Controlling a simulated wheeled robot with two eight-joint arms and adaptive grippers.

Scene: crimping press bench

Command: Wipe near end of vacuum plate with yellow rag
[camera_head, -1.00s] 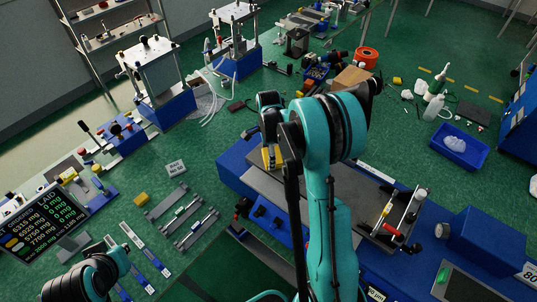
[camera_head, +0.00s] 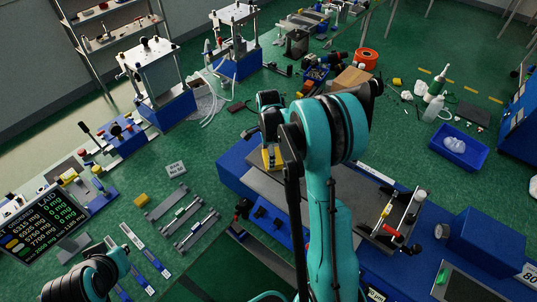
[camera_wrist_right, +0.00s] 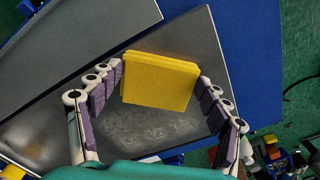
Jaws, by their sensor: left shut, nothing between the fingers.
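The yellow rag (camera_head: 271,160) is a thick folded pad at the upper left end of the grey vacuum plate (camera_head: 350,205). In the right wrist view the rag (camera_wrist_right: 160,82) sits between the purple-padded fingers of my right gripper (camera_wrist_right: 162,78), which is shut on its two side edges. Whitish smudges show on the plate (camera_wrist_right: 160,128) beside the rag. I cannot tell whether the rag presses on the plate. My right arm hides part of the plate in the head view. My left gripper (camera_head: 80,280) is at the lower left, shut and empty; its fingers are hard to make out.
A blue base lies under the plate. A clamp with a red handle (camera_head: 392,232) stands at the plate's right end. Grey rails (camera_head: 180,218) and a small yellow block (camera_head: 141,200) lie to the left. A blue tray (camera_head: 459,148) sits at the right.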

